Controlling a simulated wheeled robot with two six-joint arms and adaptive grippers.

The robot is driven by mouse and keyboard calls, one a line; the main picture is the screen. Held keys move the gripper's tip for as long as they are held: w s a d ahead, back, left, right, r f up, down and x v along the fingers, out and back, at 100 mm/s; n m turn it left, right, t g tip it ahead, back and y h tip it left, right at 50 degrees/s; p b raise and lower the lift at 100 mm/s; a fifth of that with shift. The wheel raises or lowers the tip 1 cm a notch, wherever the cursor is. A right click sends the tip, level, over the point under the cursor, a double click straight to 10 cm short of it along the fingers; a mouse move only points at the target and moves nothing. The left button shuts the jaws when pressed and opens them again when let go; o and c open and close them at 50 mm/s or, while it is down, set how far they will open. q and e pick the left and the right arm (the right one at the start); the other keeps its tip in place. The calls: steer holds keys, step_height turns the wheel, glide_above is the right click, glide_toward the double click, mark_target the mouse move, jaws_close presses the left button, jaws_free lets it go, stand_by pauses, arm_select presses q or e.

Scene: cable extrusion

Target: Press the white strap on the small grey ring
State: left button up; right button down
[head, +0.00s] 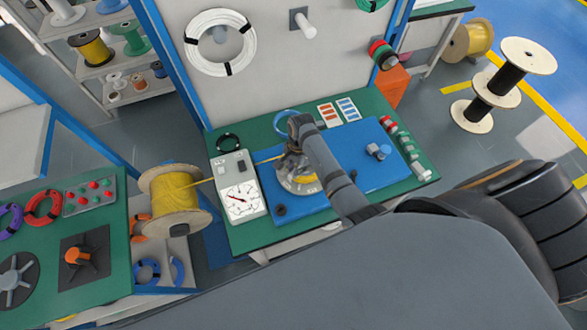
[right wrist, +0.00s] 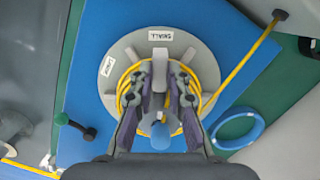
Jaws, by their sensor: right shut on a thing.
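A round grey coiling disc (right wrist: 126,52) sits on the blue board (head: 350,138). It bears a white label reading SMALL and a second label that I cannot read. A yellow cable is coiled on it (right wrist: 124,100). I cannot tell the small grey ring apart from the disc. In the head view my right gripper (head: 294,160) hides part of the disc. My left gripper is not in view.
The yellow cable runs from the disc to a wooden spool (head: 172,201) at the left. A meter box (head: 240,198) stands beside the blue board. A blue cable loop (right wrist: 237,130) lies near the disc.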

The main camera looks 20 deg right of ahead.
steer(key=shift+s+f, duration=0.1)
steer(key=shift+f, duration=0.05)
steer(key=c, duration=1.2)
jaws_free()
steer(key=shift+r+p, duration=0.45)
steer(key=shift+r, duration=3.65)
